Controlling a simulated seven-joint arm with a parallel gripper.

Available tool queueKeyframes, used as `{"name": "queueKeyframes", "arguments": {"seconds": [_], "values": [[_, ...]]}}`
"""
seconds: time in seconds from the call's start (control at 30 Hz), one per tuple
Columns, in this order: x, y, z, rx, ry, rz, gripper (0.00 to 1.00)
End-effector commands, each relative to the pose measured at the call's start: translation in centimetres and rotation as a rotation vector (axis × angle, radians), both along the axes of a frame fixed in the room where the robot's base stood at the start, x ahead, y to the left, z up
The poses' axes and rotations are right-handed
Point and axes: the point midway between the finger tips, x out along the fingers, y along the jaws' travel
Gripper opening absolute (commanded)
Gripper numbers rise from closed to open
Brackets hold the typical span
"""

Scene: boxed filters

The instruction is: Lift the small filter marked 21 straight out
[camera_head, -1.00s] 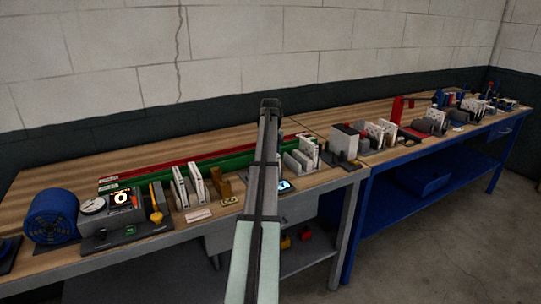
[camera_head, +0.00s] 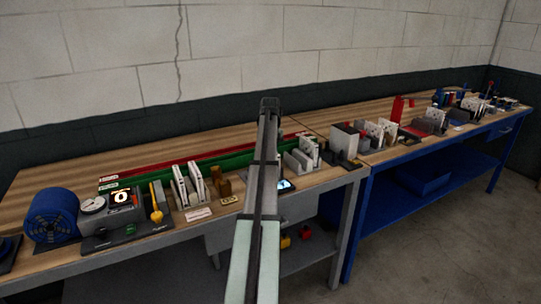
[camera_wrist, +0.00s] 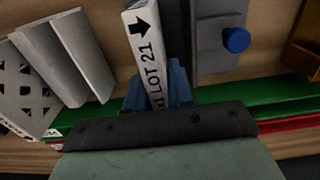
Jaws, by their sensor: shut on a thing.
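The small filter marked LOT 21 (camera_wrist: 147,48) is a narrow white block with a black arrow and black lettering, upper middle of the wrist view. My gripper (camera_wrist: 158,90) is shut on it, with blue fingers on both sides of its near end. The dark gripper body covers the filter's lowest part. In the head view my arm hides the gripper and this filter. I cannot tell whether the filter is clear of its seat.
Grey-white slotted plates (camera_wrist: 80,55) stand left of the filter. A grey block with a blue knob (camera_wrist: 236,40) is close on its right. Green and red strips (camera_head: 170,163) run along the bench's back. White panels (camera_head: 190,185) stand left of my arm.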

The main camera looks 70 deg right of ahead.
Motion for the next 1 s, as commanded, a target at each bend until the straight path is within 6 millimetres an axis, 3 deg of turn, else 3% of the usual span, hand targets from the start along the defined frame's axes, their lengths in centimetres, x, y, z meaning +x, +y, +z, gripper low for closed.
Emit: {"name": "queueKeyframes", "arguments": {"seconds": [1.0], "values": [[0.59,0.6,0.14,0.0,0.0,0.0,0.0]]}}
